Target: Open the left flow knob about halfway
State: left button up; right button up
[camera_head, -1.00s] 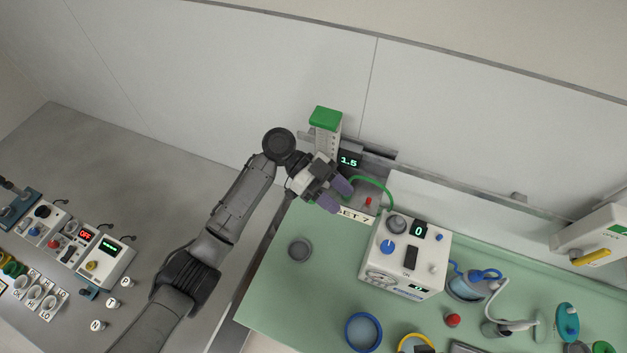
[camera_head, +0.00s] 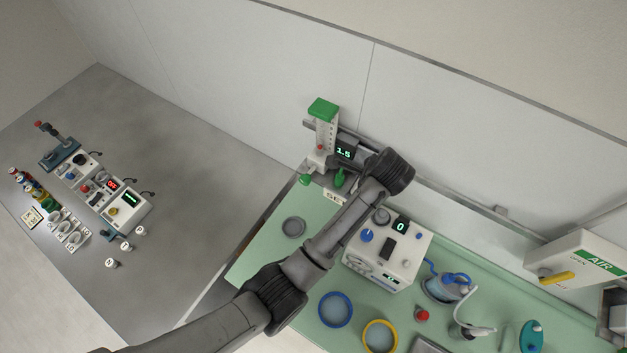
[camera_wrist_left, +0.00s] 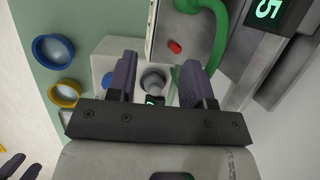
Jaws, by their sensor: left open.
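The flow meter (camera_head: 325,128), a white upright column with a green cap, stands against the back wall. Its display (camera_head: 345,152) reads 1.5 in green. A green knob-like part (camera_head: 305,180) sits at its lower left, and a second green part (camera_head: 340,178) lies to its right. My left arm reaches up past the right side of the meter. A green tube (camera_wrist_left: 219,35) passes beyond the right finger.
A white box (camera_head: 400,262) with a blue knob and a 0 display is beside my forearm. A blue ring (camera_head: 322,312) and yellow ring (camera_head: 366,345) lie on the green mat (camera_head: 265,245). Dark fingers (camera_wrist_left: 22,167) show at the wrist view's lower left corner.

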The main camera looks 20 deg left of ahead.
aim_at(306, 178)
pick_arm(q)
jog(key=a+r+y, duration=0.4)
jog(key=a+y, duration=0.1)
jog(key=x, duration=1.4)
jog(key=shift+s+a, duration=0.25)
pick_arm(e)
jog(key=shift+d+r, duration=0.2)
jog(key=shift+d, duration=0.15)
pick_arm(q)
jog(key=shift+c, duration=0.4)
